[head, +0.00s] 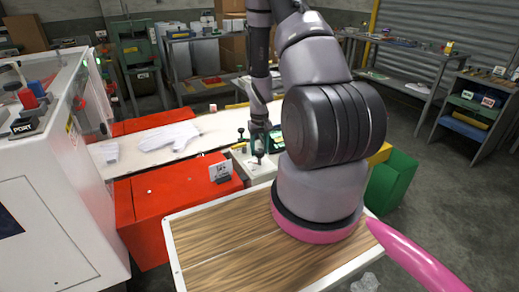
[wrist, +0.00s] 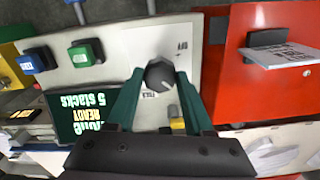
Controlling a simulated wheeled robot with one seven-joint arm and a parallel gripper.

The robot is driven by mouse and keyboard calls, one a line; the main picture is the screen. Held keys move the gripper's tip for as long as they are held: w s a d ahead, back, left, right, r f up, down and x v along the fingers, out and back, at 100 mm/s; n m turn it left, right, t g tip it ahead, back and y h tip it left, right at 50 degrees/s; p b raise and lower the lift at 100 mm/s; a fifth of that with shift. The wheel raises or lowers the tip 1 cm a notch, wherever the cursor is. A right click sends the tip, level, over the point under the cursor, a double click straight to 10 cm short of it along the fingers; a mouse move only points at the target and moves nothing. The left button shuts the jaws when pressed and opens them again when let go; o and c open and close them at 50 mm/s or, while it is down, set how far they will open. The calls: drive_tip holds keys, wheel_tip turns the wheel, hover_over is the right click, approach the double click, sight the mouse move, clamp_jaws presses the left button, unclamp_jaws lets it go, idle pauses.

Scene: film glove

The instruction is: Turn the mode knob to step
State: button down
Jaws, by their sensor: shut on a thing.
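The mode knob (wrist: 160,73) is a dark, round, faceted knob on a pale control panel (wrist: 115,60) in the wrist view. My gripper (wrist: 160,76) has its two green fingers on either side of the knob, shut on it. Small dark lettering stands beside the knob, partly hidden by the fingers and too small to read surely. I cannot tell which setting the knob points to. In the head view my gripper (head: 258,156) reaches down to the same panel (head: 262,170), and the knob is hidden there.
A red cabinet (head: 165,195) and wooden board (head: 235,250) are nearby.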

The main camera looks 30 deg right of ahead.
sight(260, 150)
drive_tip(key=shift+m, duration=0.4)
drive_tip(key=shift+c, duration=1.4)
unclamp_jaws()
wheel_tip(260, 150, up, 11)
drive_tip(key=shift+f, duration=0.1)
